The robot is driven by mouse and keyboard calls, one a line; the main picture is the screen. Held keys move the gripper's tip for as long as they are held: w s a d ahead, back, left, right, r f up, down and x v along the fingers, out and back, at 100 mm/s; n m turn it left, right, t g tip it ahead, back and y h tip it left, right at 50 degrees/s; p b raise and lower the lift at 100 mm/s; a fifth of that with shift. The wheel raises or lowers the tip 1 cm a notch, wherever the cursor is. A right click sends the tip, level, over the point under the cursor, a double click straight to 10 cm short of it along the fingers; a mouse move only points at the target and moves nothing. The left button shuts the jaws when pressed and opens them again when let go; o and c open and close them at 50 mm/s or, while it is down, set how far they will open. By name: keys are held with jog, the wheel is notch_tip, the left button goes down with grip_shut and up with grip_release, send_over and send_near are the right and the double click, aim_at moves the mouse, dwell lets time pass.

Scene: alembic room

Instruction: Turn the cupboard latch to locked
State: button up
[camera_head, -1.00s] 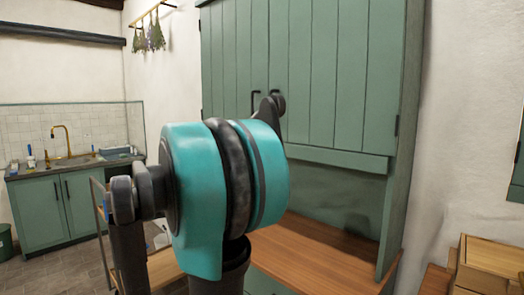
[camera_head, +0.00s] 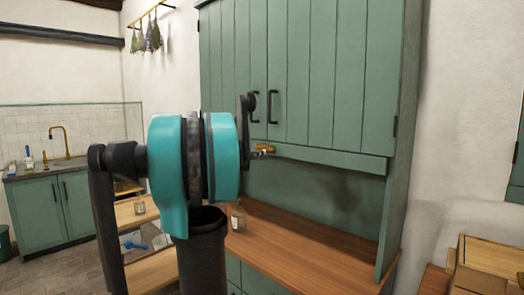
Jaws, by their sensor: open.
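The green cupboard (camera_head: 340,75) stands in the middle, with its two upper doors shut. A small brass latch (camera_head: 266,149) shows at the lower edge of these doors, just right of my arm. It seems to lie roughly level, but it is too small to tell its setting. My teal and dark arm fills the centre left and covers the cupboard's lower left part. My gripper cannot be made out; the arm hides that area.
A wooden counter (camera_head: 310,245) juts out below the doors, with a small jar (camera_head: 238,217) on it. Wooden boxes (camera_head: 490,262) stand at the lower right. A sink unit (camera_head: 60,205) is at the far left. The counter's right part is clear.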

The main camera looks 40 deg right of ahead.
aim_at(263, 148)
jog(key=d, duration=0.6)
jog(key=shift+w, duration=0.25)
jog(key=c, duration=1)
